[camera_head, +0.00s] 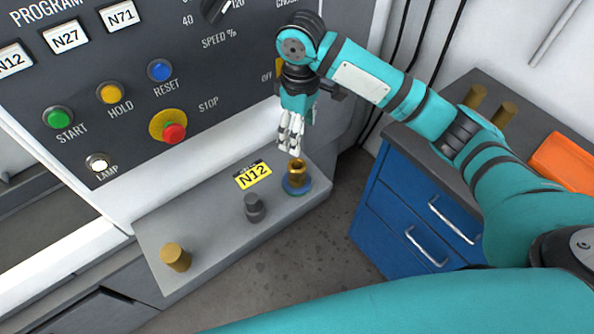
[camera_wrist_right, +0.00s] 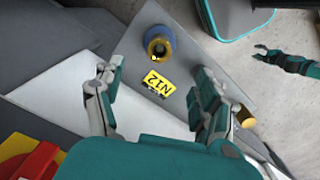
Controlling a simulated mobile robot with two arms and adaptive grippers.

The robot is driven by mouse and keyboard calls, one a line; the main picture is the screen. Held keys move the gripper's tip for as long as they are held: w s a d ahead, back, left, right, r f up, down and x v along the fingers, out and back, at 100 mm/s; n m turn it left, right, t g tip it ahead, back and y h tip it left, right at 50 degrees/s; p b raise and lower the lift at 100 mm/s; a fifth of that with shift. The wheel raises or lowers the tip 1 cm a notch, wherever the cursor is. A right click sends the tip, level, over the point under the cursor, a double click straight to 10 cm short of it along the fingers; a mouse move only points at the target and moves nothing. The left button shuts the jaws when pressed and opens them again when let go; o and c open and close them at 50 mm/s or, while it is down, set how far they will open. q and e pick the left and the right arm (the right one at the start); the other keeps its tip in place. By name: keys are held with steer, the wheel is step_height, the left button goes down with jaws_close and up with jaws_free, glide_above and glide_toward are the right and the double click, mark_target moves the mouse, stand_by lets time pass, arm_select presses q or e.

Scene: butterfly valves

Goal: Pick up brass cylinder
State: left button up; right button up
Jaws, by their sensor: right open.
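A plain brass cylinder (camera_head: 175,257) stands upright at the left end of the grey ledge; in the right wrist view (camera_wrist_right: 245,117) it is beside the right-hand finger, partly hidden. A hollow brass piece (camera_head: 298,172) stands in a blue ring at the ledge's right end; it also shows in the wrist view (camera_wrist_right: 158,46). My right gripper (camera_head: 290,142) is just above and left of this piece, pointing down, apart from it. In the wrist view its fingers (camera_wrist_right: 155,74) are spread with nothing between them. My left gripper (camera_wrist_right: 260,52) shows small, fingers apart, nothing visible in it.
A yellow N12 label (camera_head: 253,175) and a dark grey peg (camera_head: 254,207) are on the ledge. The control panel with a red stop button (camera_head: 174,132) rises behind. Two brass cylinders (camera_head: 490,105) and an orange tray (camera_head: 565,160) are on the blue drawer cabinet (camera_head: 410,215).

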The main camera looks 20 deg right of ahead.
steer(key=p, duration=0.2)
glide_above(297, 169)
steer(key=f, duration=0.6)
steer(key=s+f, duration=0.1)
steer(key=f, duration=0.3)
steer(key=shift+d, duration=0.15)
steer(key=shift+w+a+f+p, duration=0.1)
steer(key=shift+f+p, duration=0.3)
steer(key=shift+f, duration=0.9)
steer(key=shift+w+a+f+p, duration=0.1)
steer(key=shift+f+p, duration=0.3)
steer(key=shift+f, duration=0.9)
jaws_close()
steer(key=shift+r, duration=0.1)
